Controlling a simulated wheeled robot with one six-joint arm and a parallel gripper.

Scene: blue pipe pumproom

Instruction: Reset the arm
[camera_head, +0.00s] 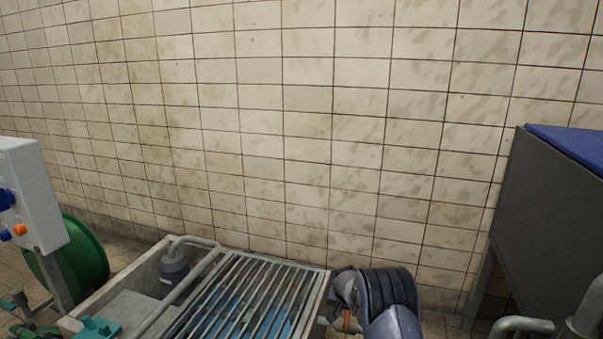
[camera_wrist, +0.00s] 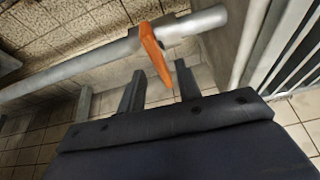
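In the wrist view my gripper (camera_wrist: 160,85) is open, with its two dark fingers apart. An orange lever (camera_wrist: 153,52) on a grey pipe (camera_wrist: 75,75) extends toward the gap between the fingers. Its lower tip shows near the right finger; I cannot tell whether they touch. In the head view my dark ribbed arm (camera_head: 388,295) is at the bottom, just right of the grated basin. A small bit of orange (camera_head: 346,319) shows beside it. The fingers cannot be made out clearly there.
A concrete basin (camera_head: 132,278) with a metal grate (camera_head: 245,295) and a grey pump (camera_head: 174,266) stands left of the arm. A green reel (camera_head: 85,255) and white control box (camera_head: 30,190) are at far left. A dark cabinet (camera_head: 545,215) and grey pipes (camera_head: 588,308) are right. A tiled wall closes the back.

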